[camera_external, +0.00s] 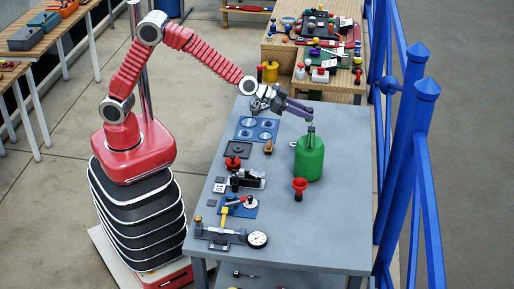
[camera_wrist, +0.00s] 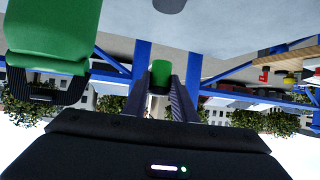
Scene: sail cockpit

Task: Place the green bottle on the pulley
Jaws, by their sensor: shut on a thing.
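My gripper (camera_wrist: 161,85) is shut on a small green bottle (camera_wrist: 160,70), seen between its fingers in the wrist view, with a pale part at one end. In the external view my gripper (camera_external: 310,112) is over the right part of the grey table, and the held bottle is hard to tell apart there. A large green container (camera_external: 308,160) with a thin grey top stands just below my fingertips. A large green body with a black end (camera_wrist: 52,35) fills the wrist view's upper left; it may be that container. I cannot tell for sure which part is the pulley.
The grey table (camera_external: 310,235) also holds a blue plate with round parts (camera_external: 257,129), a black square plate (camera_external: 236,149), a red funnel-like piece (camera_external: 300,185) and a gauge (camera_external: 257,239). A blue railing (camera_external: 410,130) runs along the right. The table's front right is clear.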

